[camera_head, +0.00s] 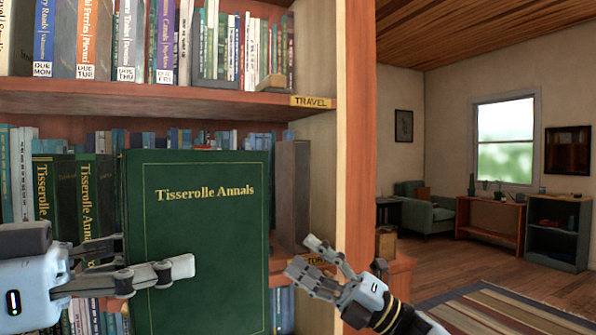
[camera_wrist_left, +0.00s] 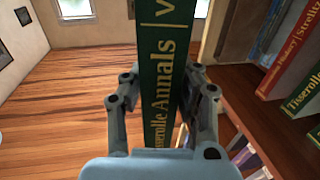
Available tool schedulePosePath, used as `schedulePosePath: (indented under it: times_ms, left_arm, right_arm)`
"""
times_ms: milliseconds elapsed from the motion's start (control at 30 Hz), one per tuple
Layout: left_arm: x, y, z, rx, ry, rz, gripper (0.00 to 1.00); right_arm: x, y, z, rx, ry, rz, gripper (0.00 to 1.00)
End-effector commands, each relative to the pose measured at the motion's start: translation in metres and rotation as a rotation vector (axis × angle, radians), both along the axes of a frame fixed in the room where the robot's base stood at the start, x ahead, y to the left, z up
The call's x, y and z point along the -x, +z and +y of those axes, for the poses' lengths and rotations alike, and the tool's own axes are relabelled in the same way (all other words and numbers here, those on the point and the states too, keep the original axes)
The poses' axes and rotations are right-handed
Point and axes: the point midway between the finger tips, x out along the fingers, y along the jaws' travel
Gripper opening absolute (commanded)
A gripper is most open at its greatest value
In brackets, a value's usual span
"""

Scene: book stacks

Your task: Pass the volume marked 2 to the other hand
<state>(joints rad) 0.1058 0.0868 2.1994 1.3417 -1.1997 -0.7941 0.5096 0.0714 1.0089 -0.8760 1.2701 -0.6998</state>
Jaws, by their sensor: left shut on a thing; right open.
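The green book titled "Tisserolle Annals" (camera_head: 198,225) stands upright in front of the shelf in the head view, cover facing me. My left gripper (camera_head: 150,268) is shut on it from the left, one finger across the cover. The left wrist view shows its green spine (camera_wrist_left: 163,65) between the fingers of that gripper (camera_wrist_left: 162,85); the volume number is out of sight. My right gripper (camera_head: 307,262) is open and empty, just right of the book's lower right edge. Two more green Tisserolle Annals spines (camera_head: 48,190) (camera_head: 96,190) stand on the shelf, their numbers hidden.
The bookshelf's upper board (camera_head: 150,100) carries travel books and a "TRAVEL" label (camera_head: 312,102). A dark upright book or bookend (camera_head: 292,185) stands behind the held book's right edge. Right of the shelf post (camera_head: 353,150), the room is open, with an armchair (camera_head: 425,208) far back.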

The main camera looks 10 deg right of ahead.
Motion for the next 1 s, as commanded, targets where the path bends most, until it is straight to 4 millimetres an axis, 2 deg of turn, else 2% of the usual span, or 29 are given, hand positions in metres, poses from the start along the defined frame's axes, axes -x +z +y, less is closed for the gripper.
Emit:
schedulePosePath:
  times_ms: [33, 100, 200, 300, 433, 633, 1000]
  left_arm:
    - [0.0, 0.002, 0.0, 0.003, 0.0, -0.003, 0.0]
    - [0.0, 0.002, 0.0, 0.003, 0.0, -0.003, 0.0]
    - [0.0, 0.002, 0.0, 0.002, 0.0, -0.003, 0.0]
    - [0.0, 0.002, 0.0, 0.002, 0.0, -0.003, 0.0]
    - [0.0, 0.001, 0.0, 0.002, 0.0, -0.002, 0.0]
    - [0.0, 0.001, 0.0, 0.002, 0.0, -0.002, 0.0]
    - [0.0, 0.001, 0.0, 0.002, 0.0, -0.002, 0.0]
  right_arm:
    - [0.006, 0.033, 0.01, 0.055, 0.045, -0.141, 0.56]
    - [0.023, 0.071, 0.024, 0.145, 0.118, -0.35, 0.56]
    - [0.051, 0.114, 0.037, 0.28, 0.229, -0.658, 0.56]
    - [0.072, 0.136, 0.041, 0.392, 0.324, -0.893, 0.56]
    - [0.088, 0.149, 0.039, 0.482, 0.404, -1.069, 0.56]
    - [0.098, 0.152, 0.047, 0.516, 0.441, -1.14, 0.56]
    - [0.128, 0.152, 0.111, 0.511, 0.438, -1.136, 0.56]
